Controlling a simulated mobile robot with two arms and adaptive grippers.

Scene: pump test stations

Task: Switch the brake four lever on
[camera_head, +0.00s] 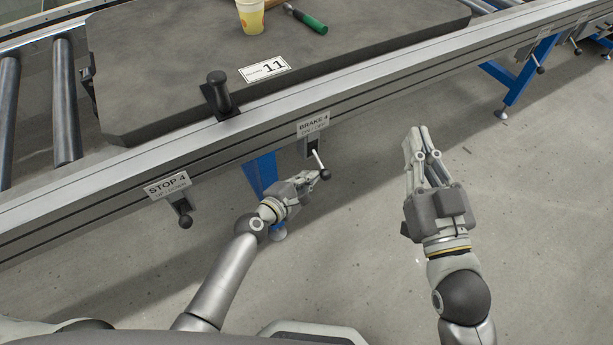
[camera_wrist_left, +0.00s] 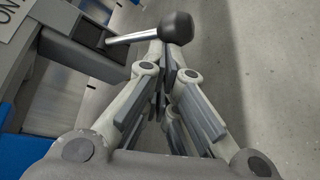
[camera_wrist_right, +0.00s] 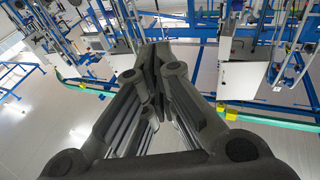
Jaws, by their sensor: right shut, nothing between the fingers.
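The brake four lever (camera_head: 318,159) sticks out of its slot in the rail, below the BRAKE 4 label (camera_head: 313,125). It has a pale rod and a black knob and tilts down to the right in the head view. In the left wrist view, its knob (camera_wrist_left: 176,27) is right at the fingertips. My left gripper (camera_head: 313,180) is at the lever; its fingers are close together, and their tips are partly hidden by rod and knob, so I cannot tell whether they grip it. My right gripper (camera_head: 416,137) is shut and empty, off to the right over the floor.
A STOP 4 lever (camera_head: 185,220) hangs from the same rail further left. A dark tray (camera_head: 180,70) on the conveyor carries a yellow cup (camera_head: 250,17), a green-handled tool (camera_head: 307,20) and a label 11. A blue leg (camera_head: 261,172) stands behind my left gripper.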

